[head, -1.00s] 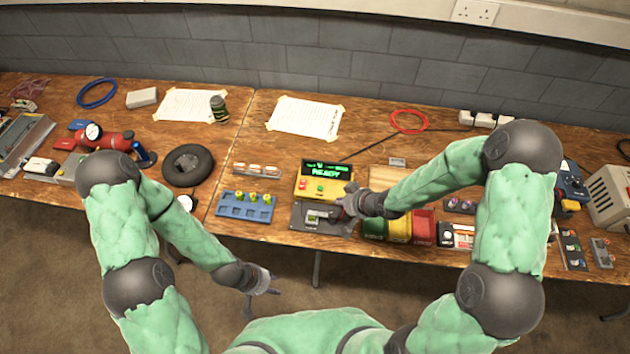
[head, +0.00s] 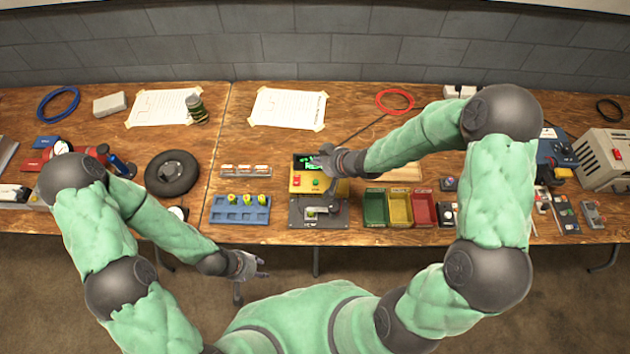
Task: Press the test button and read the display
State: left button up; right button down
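The yellow tester (head: 298,188) stands on the middle of the bench. It has a red button (head: 297,180), a green button (head: 316,182) and a dark display (head: 302,161) with green characters. My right gripper (head: 318,160) is over the display's right side and hides part of it, so I cannot read the text. I cannot tell whether its fingers are open or shut. A grey fixture (head: 299,213) sits in front of the tester, with a small item in its middle. My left gripper (head: 254,282) is open and empty in front of the bench edge.
A blue rack (head: 228,214) with several yellow-topped pieces is left of the fixture. Green (head: 375,208), yellow (head: 399,208) and red (head: 423,208) bins are to the right. Taped papers (head: 288,107) lie behind. A black ring (head: 172,173) lies further left.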

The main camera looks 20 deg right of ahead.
aim_at(317, 183)
notch_tip(317, 183, down, 8)
jog(key=b, duration=0.7)
jog(key=shift+r, duration=0.15)
jog(key=shift+f+b, duration=0.4)
jog(key=shift+f, duration=0.15)
dwell(0.6)
jog(key=shift+f, duration=0.3)
jog(key=shift+f+b, duration=0.35)
jog(key=shift+b, duration=0.1)
dwell(0.6)
jog(key=shift+r, duration=0.1)
dwell(0.3)
jog(key=shift+r+p, duration=0.7)
jog(key=shift+p, duration=0.2)
